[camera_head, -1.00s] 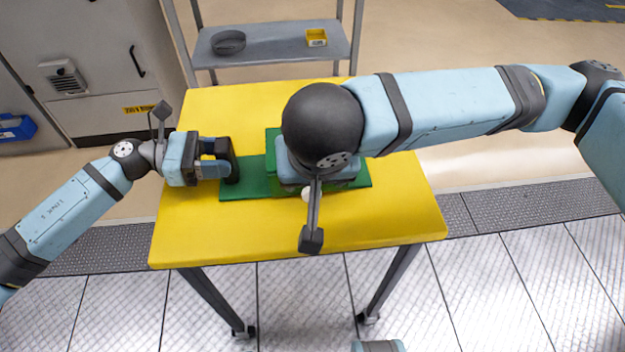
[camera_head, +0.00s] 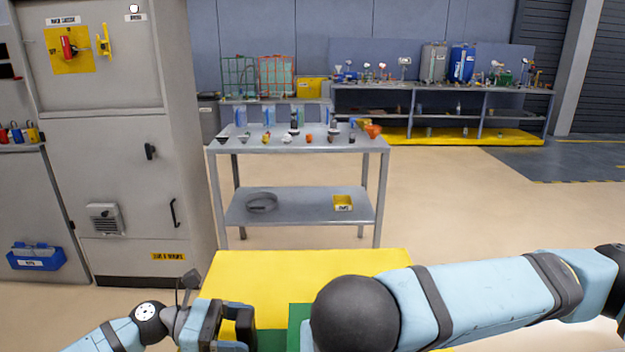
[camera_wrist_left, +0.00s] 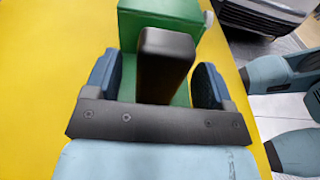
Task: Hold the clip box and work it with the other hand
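In the left wrist view a green box (camera_wrist_left: 160,18) stands on the yellow table, with a small white knob at its right edge. A dark upright block (camera_wrist_left: 163,60) stands in front of it, between the blue fingers of my left gripper (camera_wrist_left: 157,74). The fingers lie on both sides of this block; I cannot tell whether they press on it. In the head view my left gripper (camera_head: 232,326) is low at the table's left side, partly cut off. Green (camera_head: 298,318) shows on the table beside my right arm's black joint. My right gripper is hidden or below the frame.
The yellow table (camera_head: 300,265) has bare room at its far side. Behind it stands a grey shelf cart (camera_head: 300,150) with several small items on top and a yellow bin (camera_head: 343,203) below. A grey cabinet (camera_head: 120,190) stands at left.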

